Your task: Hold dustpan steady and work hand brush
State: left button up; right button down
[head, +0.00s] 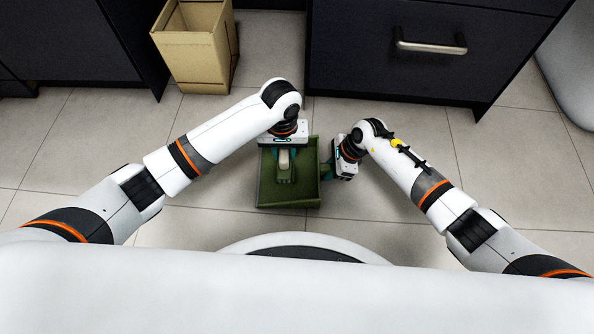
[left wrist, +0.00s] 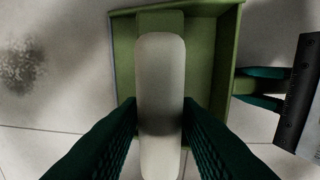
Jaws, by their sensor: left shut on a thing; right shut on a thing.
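The green dustpan (head: 306,191) lies flat on the floor in front of me; its tray also fills the upper middle of the left wrist view (left wrist: 218,72). My left gripper (head: 285,160) is over the tray, shut on the pale, rounded handle of the hand brush (left wrist: 161,85). A green block at the brush's far end (left wrist: 160,21) shows against the tray; whether it touches the tray, I cannot tell. My right gripper (head: 327,172) is at the dustpan's right side, shut on its green handle (left wrist: 242,85), which the fingers partly hide.
A speckled grey patch of debris (left wrist: 20,65) lies on the tiles left of the dustpan. An open cardboard bin (head: 197,50) stands at the back left. Dark drawers (head: 400,80) close off the back.

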dwell(0.3)
jog(key=c, duration=1.1)
grip_release()
jog(key=shift+c, duration=0.2)
jog(key=v, duration=1.2)
